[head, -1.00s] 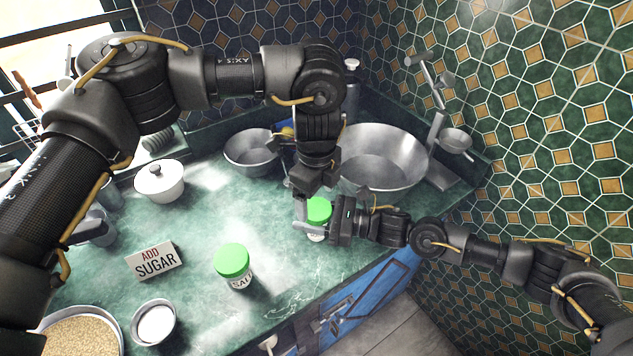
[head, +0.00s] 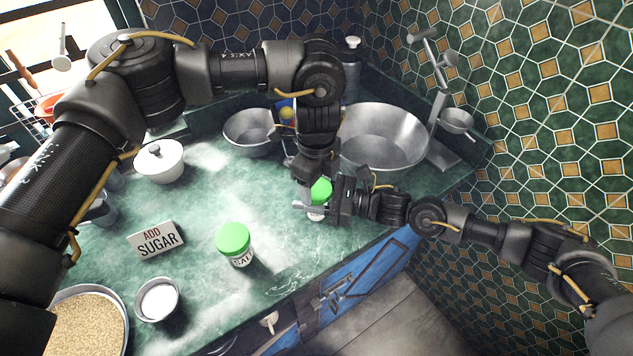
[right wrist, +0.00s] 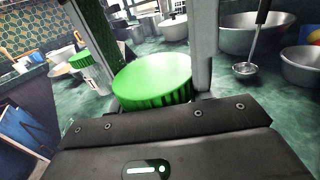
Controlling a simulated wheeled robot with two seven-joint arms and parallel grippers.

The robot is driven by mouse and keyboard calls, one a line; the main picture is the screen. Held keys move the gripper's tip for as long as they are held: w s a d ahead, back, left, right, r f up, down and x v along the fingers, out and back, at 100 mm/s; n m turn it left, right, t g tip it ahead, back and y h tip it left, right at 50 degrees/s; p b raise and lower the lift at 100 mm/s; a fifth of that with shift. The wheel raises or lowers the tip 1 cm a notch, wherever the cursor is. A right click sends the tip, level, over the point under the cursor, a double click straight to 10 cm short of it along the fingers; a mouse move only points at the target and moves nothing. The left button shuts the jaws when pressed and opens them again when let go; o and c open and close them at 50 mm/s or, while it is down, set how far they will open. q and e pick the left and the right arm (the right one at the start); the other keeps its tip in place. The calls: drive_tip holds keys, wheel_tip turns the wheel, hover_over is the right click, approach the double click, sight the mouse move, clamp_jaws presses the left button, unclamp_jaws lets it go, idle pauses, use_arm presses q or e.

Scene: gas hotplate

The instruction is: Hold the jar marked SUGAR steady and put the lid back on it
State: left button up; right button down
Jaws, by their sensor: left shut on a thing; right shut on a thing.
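The jar (head: 316,215) at the counter's right front edge stands upright between my grippers; its label is hidden. A green lid (head: 320,189) is at its top, and shows large in the right wrist view (right wrist: 152,78). I cannot tell whether it is fully seated. My left gripper (head: 311,192) comes from above, shut on the lid, a finger on either side. My right gripper (head: 323,208) comes from the right, shut on the jar's body, its fingertips mostly hidden.
A second green-lidded jar (head: 234,243), apparently marked SALT, stands to the left. Bare counter lies between the sign and pot.

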use_arm(q)
drive_tip(key=m, duration=0.3)
drive_tip(key=o, duration=1.1)
drive_tip(key=shift+r, duration=2.3)
drive_tip(key=shift+c, duration=0.3)
